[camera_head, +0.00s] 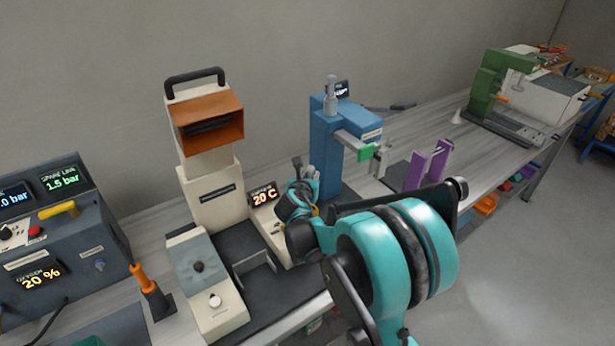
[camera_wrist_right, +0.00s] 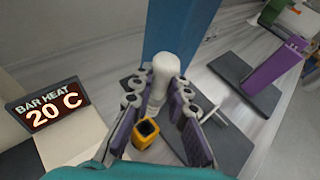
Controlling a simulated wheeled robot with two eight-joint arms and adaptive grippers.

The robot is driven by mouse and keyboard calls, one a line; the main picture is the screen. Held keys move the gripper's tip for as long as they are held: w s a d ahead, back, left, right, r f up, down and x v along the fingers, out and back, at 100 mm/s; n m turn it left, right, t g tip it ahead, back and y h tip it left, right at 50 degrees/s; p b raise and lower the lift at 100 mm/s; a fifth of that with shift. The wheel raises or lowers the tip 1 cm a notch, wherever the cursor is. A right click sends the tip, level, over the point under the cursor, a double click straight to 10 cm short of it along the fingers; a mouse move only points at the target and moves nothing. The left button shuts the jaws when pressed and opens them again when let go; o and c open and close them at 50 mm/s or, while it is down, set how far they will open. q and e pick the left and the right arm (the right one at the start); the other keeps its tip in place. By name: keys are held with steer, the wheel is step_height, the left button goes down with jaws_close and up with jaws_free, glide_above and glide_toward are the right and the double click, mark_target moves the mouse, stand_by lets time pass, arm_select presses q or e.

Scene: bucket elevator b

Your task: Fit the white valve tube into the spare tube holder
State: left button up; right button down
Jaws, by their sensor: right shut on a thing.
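The white valve tube (camera_wrist_right: 165,68) stands between the two fingers of my right gripper (camera_wrist_right: 159,88) in the right wrist view, and the fingers are closed on it. In the head view my right gripper (camera_head: 304,184) is in front of the blue press-like machine, and its wrist partly hides the tube. A small yellow square piece with a dark opening (camera_wrist_right: 147,128) shows between the fingers, below the tube. I cannot tell for certain which thing is the spare tube holder. A purple two-post stand (camera_head: 428,167) is to the right of the gripper. My left gripper is not in view.
The blue machine (camera_head: 327,150) stands close behind the gripper. A cream machine with an orange hood (camera_head: 208,125) and a heat display (camera_head: 264,195) are to the left. An orange-handled piece (camera_head: 143,277) stands at front left. A green machine (camera_head: 488,85) is at far right.

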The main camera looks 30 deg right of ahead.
stand_by(0.3)
steer(key=shift+s+f+b, duration=0.1)
steer(key=shift+f+b, duration=2.4)
steer(key=shift+f, duration=0.45)
steer(key=shift+f+b, duration=2.25)
steer(key=shift+f, duration=0.25)
steer(key=c, duration=1.4)
jaws_free()
steer(key=v, duration=1.2)
steer(key=shift+s, duration=0.1)
